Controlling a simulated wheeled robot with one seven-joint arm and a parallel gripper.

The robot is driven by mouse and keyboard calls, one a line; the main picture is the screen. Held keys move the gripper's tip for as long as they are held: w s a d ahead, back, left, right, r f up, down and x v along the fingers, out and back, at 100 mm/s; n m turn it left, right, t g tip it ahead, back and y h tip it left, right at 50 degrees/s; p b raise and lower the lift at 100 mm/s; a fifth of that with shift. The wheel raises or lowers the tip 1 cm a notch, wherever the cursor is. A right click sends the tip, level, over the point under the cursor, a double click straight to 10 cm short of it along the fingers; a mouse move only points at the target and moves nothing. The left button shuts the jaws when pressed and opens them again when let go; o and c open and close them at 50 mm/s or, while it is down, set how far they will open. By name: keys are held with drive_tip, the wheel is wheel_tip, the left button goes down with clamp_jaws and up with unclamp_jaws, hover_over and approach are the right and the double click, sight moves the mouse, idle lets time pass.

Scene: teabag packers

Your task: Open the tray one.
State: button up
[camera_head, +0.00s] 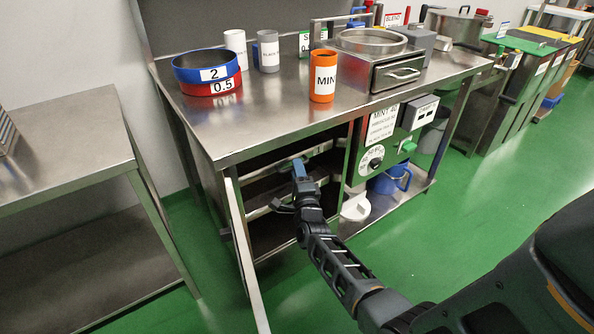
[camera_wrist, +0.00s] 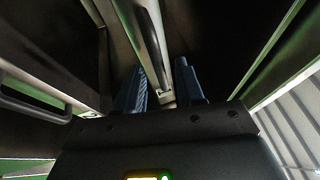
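The cabinet under the steel table stands open, with its pale door (camera_head: 245,255) swung out. Inside are stacked dark tray levels with metal front bars. My gripper (camera_head: 292,186) reaches into the cabinet opening at these fronts. In the wrist view, my gripper's two blue fingers (camera_wrist: 158,72) stand apart, with a metal handle bar (camera_wrist: 152,45) running between them. Gaps appear beside the bar; contact is not clear.
The open door edge is close left of my arm. A control box (camera_head: 375,150) with a dial is to the right. A blue jug (camera_head: 390,180) stands on the low shelf. An orange MINT cup (camera_head: 322,78) is on the tabletop. The green floor in front is clear.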

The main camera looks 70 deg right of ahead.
drive_tip(key=shift+w+d, duration=0.2)
drive_tip(key=shift+d, duration=0.1)
drive_tip(key=shift+c, duration=0.5)
clamp_jaws()
